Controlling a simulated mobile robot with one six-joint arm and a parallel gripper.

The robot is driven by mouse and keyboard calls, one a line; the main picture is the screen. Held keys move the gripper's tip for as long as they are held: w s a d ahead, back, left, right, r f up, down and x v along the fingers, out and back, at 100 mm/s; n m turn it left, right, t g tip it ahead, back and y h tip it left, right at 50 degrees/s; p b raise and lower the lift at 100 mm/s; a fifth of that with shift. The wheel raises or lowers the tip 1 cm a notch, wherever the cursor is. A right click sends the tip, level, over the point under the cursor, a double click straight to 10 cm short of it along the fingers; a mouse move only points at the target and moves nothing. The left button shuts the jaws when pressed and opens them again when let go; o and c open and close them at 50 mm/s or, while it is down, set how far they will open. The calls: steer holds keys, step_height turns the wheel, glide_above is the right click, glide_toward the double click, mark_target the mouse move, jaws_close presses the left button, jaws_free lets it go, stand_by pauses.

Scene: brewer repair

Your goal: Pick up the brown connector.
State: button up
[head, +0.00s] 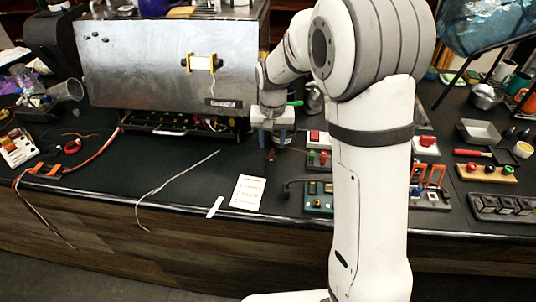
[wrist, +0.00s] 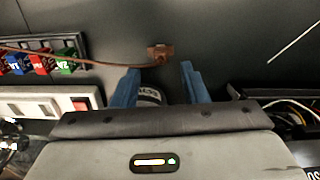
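The brown connector (wrist: 160,51) lies on the dark countertop just beyond my fingertips in the wrist view, with a brown wire running from it to the left. In the head view, the connector (head: 271,155) shows small and dark just below the fingers. My gripper (wrist: 160,70) has two blue fingers spread apart. The connector sits roughly in line with the gap between them and appears untouched. In the head view, my gripper (head: 272,138) points down at the counter in front of the metal brewer (head: 150,65).
A fuse block (wrist: 45,62) with blue, red and green fuses is at the wrist view's left, above a white switch panel (wrist: 40,103). A dark labelled object (wrist: 149,96) shows between the fingers. A paper card (head: 248,192) and loose grey wire (head: 180,178) lie on the counter.

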mark_target(271, 155)
step_height(271, 155, down, 3)
steer(key=shift+f, duration=0.2)
jaws_close()
stand_by(0.4)
